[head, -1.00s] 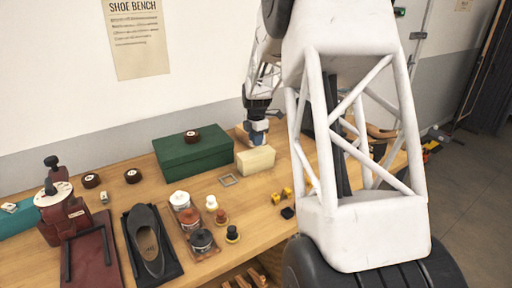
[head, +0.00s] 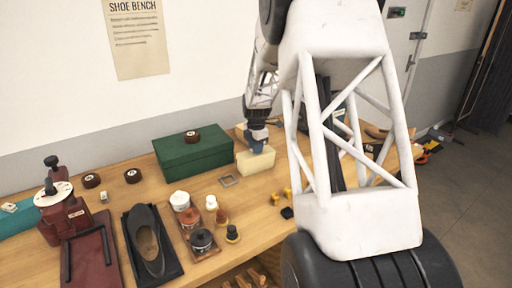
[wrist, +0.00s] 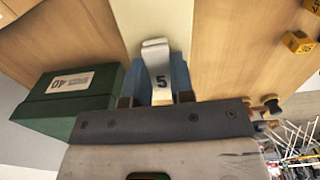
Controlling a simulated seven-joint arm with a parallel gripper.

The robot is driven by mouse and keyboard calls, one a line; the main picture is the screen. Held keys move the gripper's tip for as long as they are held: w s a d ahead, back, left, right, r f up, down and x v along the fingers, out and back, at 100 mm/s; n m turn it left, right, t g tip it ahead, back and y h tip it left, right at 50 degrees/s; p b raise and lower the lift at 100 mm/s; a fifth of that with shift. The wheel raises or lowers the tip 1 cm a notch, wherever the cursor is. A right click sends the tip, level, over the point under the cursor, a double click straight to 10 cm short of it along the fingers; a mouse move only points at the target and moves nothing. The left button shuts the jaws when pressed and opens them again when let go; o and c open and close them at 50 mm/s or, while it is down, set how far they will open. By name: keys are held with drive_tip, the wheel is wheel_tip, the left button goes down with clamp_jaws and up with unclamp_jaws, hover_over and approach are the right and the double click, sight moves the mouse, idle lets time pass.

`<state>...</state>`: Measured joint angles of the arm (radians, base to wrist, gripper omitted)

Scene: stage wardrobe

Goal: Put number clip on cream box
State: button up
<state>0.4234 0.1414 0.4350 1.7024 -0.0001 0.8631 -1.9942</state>
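The cream box (head: 257,161) stands on the bench in front of the green box's right end. It also shows in the wrist view (wrist: 127,22) just beyond the fingertips. My gripper (head: 258,147) points down at the top of the cream box. In the wrist view its blue fingers (wrist: 161,75) are closed on both sides of the white number clip (wrist: 158,62), marked with a black 5. The clip overlaps the box in that view; whether it touches the box I cannot tell. The head view does not show the clip clearly.
The green box (head: 192,153) stands close on the left with a small dark round tin (head: 192,136) on top. Polish jars (head: 201,240) and a shoe (head: 147,243) stand front left.

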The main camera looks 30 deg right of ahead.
drive_tip(key=o, duration=0.4)
drive_tip(key=shift+r, duration=0.1)
wheel_tip(320, 180, up, 12)
idle(0.7)
idle(0.4)
drive_tip(key=shift+r, duration=0.1)
